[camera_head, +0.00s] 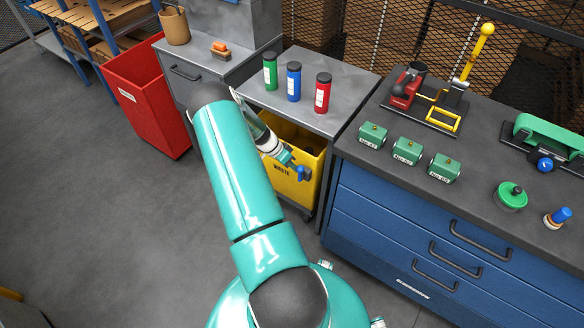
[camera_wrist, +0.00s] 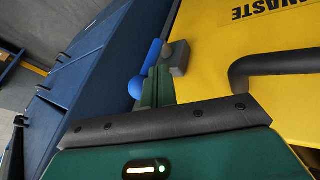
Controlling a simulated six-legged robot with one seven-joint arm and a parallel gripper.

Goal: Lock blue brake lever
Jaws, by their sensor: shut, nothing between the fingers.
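The blue brake lever (camera_head: 304,173) sits at the upper right part of the yellow waste bin's front (camera_head: 290,190). In the wrist view the blue lever (camera_wrist: 145,72) has a rounded end and shows beside a grey block (camera_wrist: 179,57) at the bin's edge. My gripper (camera_wrist: 158,78) is shut, with its green fingers together and empty. Its fingertips are close beside the lever and the grey block, and partly cover the lever. I cannot tell whether they touch it. In the head view my gripper (camera_head: 291,161) is beside the lever, partly behind my arm.
A grey-topped stand (camera_head: 330,92) with green, blue and red bottles is above the bin. A blue drawer bench (camera_head: 400,225) stands close on the right. A black handle (camera_wrist: 270,65) juts from the bin. A red bin (camera_head: 145,100) is at left; open floor lies left.

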